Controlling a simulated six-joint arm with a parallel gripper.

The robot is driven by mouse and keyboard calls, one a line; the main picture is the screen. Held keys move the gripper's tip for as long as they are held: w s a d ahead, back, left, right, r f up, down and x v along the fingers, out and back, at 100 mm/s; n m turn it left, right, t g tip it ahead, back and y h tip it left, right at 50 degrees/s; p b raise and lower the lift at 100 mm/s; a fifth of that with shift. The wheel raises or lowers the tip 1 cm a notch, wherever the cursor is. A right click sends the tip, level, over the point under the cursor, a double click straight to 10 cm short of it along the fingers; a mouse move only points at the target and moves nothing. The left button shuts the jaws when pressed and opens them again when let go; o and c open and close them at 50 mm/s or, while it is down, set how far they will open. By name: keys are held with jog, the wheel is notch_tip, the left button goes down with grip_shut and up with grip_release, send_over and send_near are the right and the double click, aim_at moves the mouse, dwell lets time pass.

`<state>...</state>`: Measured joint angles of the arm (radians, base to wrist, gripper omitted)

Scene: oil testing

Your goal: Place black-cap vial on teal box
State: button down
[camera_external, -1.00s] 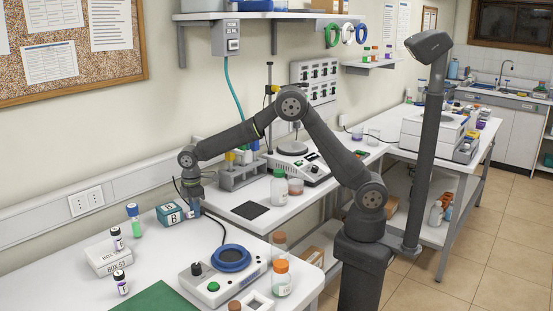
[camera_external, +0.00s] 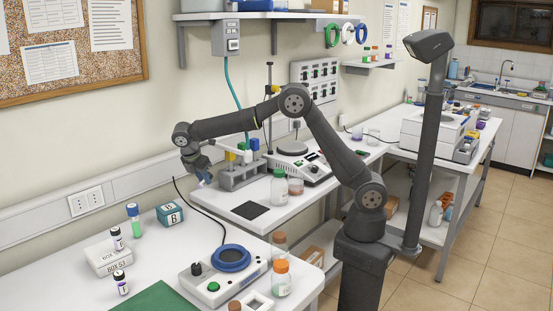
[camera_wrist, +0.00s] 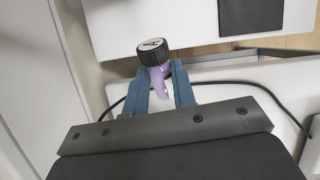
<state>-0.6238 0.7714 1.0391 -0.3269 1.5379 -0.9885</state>
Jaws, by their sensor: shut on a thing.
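My gripper (camera_external: 205,180) is raised above and to the right of the teal box, tilted, in the external view. In the wrist view my gripper (camera_wrist: 160,88) has its blue fingers shut on a black-cap vial (camera_wrist: 154,50) with purple contents. The cap faces away from the wrist and the vial body is between the fingers. The teal box (camera_external: 170,214), marked B, stands on the white bench near the wall. Its top looks bare. It does not show in the wrist view.
A blue-capped green tube (camera_external: 134,220) stands left of the teal box. A white box (camera_external: 107,257) bears a vial (camera_external: 117,238), and another vial (camera_external: 121,283) stands in front. A device with a blue ring (camera_external: 231,258) is at front right. A black cable crosses the bench.

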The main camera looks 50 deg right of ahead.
jog(key=w+d+r+n+t+h, duration=0.1)
jog(key=w+r+n+t+h, duration=0.2)
jog(key=r+n+t, duration=0.55)
jog(key=n+t+y, duration=0.6)
jog(key=n+t, duration=0.2)
jog(key=t, duration=0.1)
send_over(171, 209)
notch_tip(171, 209, down, 7)
jog(key=shift+r, duration=0.1)
jog(key=shift+f, duration=2)
jog(key=shift+f, duration=0.1)
jog(key=c, duration=1.2)
grip_release()
jog(key=shift+f, duration=0.1)
jog(key=shift+c, duration=0.2)
jog(key=shift+o, duration=0.3)
